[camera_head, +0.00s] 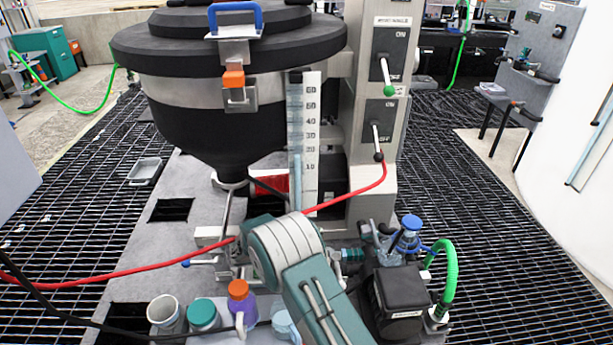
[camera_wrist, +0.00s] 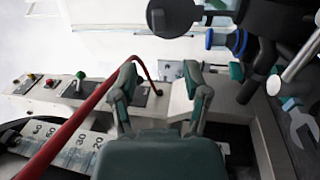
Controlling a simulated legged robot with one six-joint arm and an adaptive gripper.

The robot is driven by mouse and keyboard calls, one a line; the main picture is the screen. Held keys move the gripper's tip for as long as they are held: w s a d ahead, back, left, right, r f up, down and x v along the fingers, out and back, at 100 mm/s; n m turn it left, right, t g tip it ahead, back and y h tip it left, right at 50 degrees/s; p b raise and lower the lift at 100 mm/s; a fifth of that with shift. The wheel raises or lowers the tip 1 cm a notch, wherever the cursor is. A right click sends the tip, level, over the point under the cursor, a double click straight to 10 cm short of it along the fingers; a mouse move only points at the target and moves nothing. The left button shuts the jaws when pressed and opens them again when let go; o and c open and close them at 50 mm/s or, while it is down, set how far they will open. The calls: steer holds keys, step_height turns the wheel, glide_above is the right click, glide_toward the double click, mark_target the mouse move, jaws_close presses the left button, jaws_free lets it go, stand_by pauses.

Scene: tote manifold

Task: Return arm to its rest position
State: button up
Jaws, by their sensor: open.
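My gripper (camera_wrist: 160,82) shows in the wrist view with its two grey-green fingers apart and nothing between them. A control column with switches (camera_wrist: 100,88) lies beyond the fingertips, with no contact that I can make out. In the head view my teal and grey arm is folded low in front of the column (camera_head: 375,203); my gripper cannot be made out there. A red hose (camera_head: 340,200) passes behind my arm in the head view and runs along the left of the fingers in the wrist view.
A large black and steel hopper (camera_head: 230,120) stands left of the column, with a scale strip (camera_head: 311,140) between. Bottles and cups, including a purple bottle with an orange cap (camera_head: 241,300), stand at the front. A black box (camera_head: 400,297) and green hose (camera_head: 450,270) are right of my arm.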

steer(key=shift+d+r, duration=0.1)
steer(key=s+d+r+g+y, duration=0.3)
steer(key=s+d+r+y, duration=0.75)
steer(key=r, duration=0.25)
steer(key=s+a+r+t+y, duration=0.1)
steer(key=s+r+t+y, duration=0.2)
steer(key=s, duration=0.6)
steer(key=s+a+r+t+y, duration=0.1)
steer(key=s+r+t+y, duration=0.1)
steer(key=s+t+y, duration=0.3)
steer(key=shift+s+a+r+t+y, duration=0.15)
steer(key=shift+s+r+t+y, duration=0.4)
steer(key=shift+s, duration=1.85)
steer(key=shift+f+g, duration=0.15)
steer(key=shift+g, duration=0.1)
